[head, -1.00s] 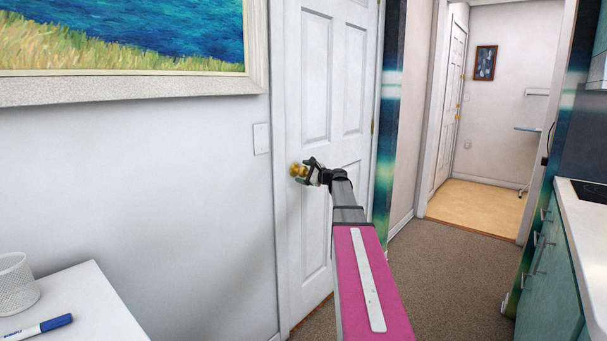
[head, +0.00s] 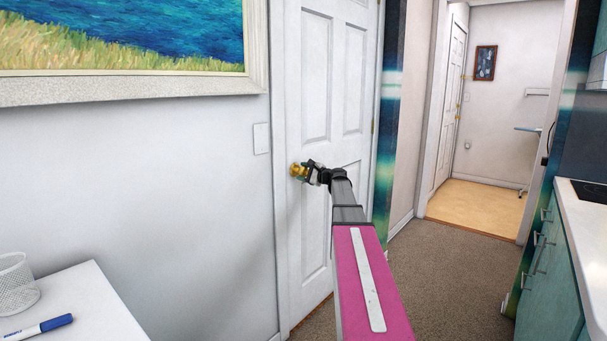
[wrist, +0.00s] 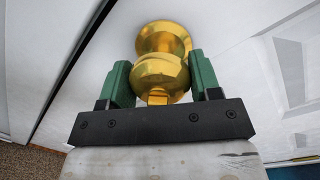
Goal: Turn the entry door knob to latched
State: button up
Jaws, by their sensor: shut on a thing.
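The entry door (head: 310,245) is white with raised panels and stands closed in its frame in the head view. Its brass knob (head: 296,170) sits near the door's left edge, and it fills the middle of the wrist view (wrist: 162,70). My gripper (head: 306,171) is at the knob. In the wrist view its two green fingers (wrist: 160,82) stand on either side of the rounded brass and are shut on it. The wrist view looks tilted against the door. No mark on the knob shows which way it is turned.
A light switch plate (head: 261,138) is on the wall left of the door, below a framed painting (head: 130,45). A white table (head: 85,300) with a mesh cup (head: 16,285) and a marker (head: 40,327) is at lower left. A teal counter (head: 560,260) stands at right, with open carpet between.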

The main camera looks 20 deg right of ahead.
jog(key=n, duration=0.4)
jog(key=shift+f, duration=0.1)
jog(key=shift+n+h, duration=0.4)
jog(key=shift+n, duration=1.5)
jog(key=o, duration=0.9)
jog(key=v, duration=1)
jog(key=shift+s+d, duration=0.2)
jog(key=shift+s, duration=0.15)
